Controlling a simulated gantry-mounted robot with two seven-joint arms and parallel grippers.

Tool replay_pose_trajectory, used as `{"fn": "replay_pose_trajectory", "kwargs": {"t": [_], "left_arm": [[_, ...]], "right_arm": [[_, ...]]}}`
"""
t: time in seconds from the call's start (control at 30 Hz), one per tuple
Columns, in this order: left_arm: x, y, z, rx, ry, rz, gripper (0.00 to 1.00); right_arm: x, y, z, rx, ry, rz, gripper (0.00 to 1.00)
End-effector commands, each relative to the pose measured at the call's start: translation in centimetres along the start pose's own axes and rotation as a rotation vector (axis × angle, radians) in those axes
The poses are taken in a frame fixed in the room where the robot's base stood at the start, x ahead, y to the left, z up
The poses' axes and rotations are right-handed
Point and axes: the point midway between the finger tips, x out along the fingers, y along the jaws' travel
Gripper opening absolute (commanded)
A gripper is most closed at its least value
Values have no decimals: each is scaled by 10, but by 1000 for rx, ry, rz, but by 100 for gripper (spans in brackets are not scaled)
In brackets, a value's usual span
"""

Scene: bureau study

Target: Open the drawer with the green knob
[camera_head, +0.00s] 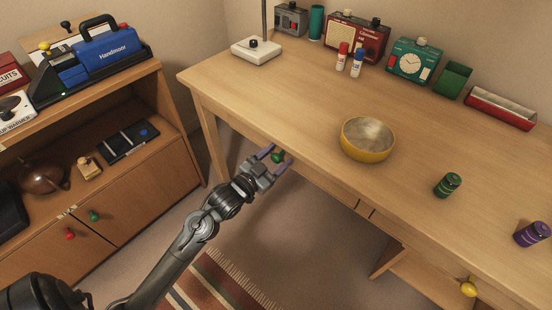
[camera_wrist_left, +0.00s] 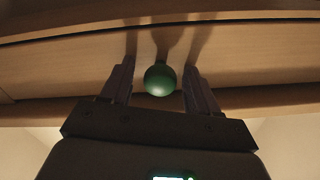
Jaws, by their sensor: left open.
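The green knob (camera_head: 278,157) is on the front of the desk drawer, under the left part of the desktop. In the left wrist view the round green knob (camera_wrist_left: 160,79) stands out from the drawer front (camera_wrist_left: 70,67). My left gripper (camera_head: 272,155) is open, with one finger on each side of the knob. A gap shows between the knob and each finger in the left wrist view (camera_wrist_left: 158,85). The drawer looks closed. My right gripper is not in view.
A cabinet (camera_head: 150,190) at left has another green knob (camera_head: 94,216) and a red knob (camera_head: 70,234). Floor (camera_head: 290,235) before the desk is clear.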

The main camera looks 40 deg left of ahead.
Motion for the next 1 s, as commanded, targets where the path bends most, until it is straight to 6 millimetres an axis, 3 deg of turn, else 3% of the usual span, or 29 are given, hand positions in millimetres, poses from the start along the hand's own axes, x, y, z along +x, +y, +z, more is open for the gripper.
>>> {"fn": "replay_pose_trajectory", "kwargs": {"t": [0.27, 0.63, 1.0], "left_arm": [[0, 0, 0, 0, 0, 1, 57], [0, 0, 0, 0, 1, 0, 1], [-3, 6, -3, 0, 3, 11, 0]], "right_arm": [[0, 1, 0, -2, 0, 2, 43], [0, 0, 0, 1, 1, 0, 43], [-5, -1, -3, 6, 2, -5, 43]]}}
